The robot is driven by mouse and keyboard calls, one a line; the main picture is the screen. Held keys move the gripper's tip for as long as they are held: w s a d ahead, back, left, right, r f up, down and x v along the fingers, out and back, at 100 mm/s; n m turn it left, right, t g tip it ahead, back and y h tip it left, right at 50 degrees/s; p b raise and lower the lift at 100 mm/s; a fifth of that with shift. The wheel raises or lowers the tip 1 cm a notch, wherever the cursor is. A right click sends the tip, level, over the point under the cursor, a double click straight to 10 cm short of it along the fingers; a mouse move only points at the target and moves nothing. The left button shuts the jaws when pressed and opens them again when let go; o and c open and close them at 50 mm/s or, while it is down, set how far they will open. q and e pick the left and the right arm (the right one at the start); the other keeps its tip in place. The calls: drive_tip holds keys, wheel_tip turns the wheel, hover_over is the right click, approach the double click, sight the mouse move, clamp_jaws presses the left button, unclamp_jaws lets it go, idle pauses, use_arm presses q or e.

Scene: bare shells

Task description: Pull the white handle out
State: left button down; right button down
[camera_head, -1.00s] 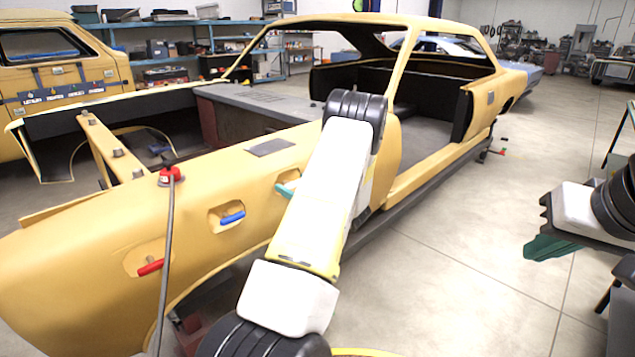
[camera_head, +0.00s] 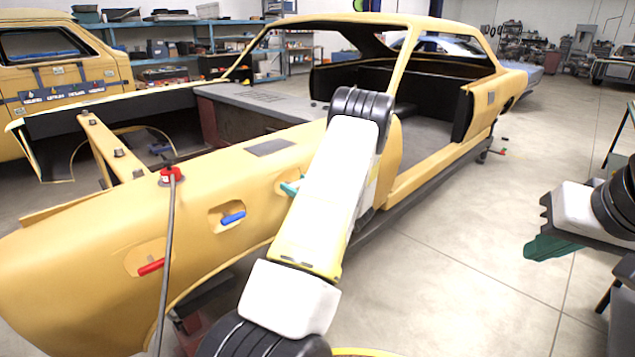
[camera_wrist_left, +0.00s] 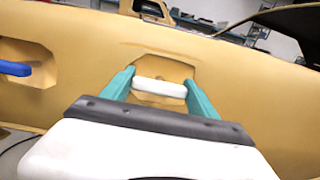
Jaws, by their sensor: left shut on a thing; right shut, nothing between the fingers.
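The white handle (camera_wrist_left: 160,89) sits in a recess of the yellow car body panel, in the middle of the left wrist view. My left gripper (camera_wrist_left: 158,82) is shut on the handle, with one teal finger at each end of it. In the head view only a teal finger of the left gripper (camera_head: 289,188) shows beside my arm, and the arm hides the white handle. My right gripper (camera_head: 545,246) is at the right, shut and empty, away from the car.
A blue handle (camera_head: 232,218) and a red handle (camera_head: 151,267) sit in recesses further left on the yellow panel (camera_head: 90,270). A grey rod (camera_head: 165,260) with a red cap crosses in front of it.

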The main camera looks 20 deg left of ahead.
use_arm(q)
drive_tip(key=shift+s+d+r, duration=0.15)
drive_tip(key=shift+s+d, duration=0.05)
drive_tip(key=shift+d, duration=0.4)
drive_tip(key=shift+c, duration=1.1)
unclamp_jaws()
drive_tip(key=v, duration=0.7)
drive_tip(key=shift+s+d, duration=0.15)
drive_tip(key=shift+d, duration=0.2)
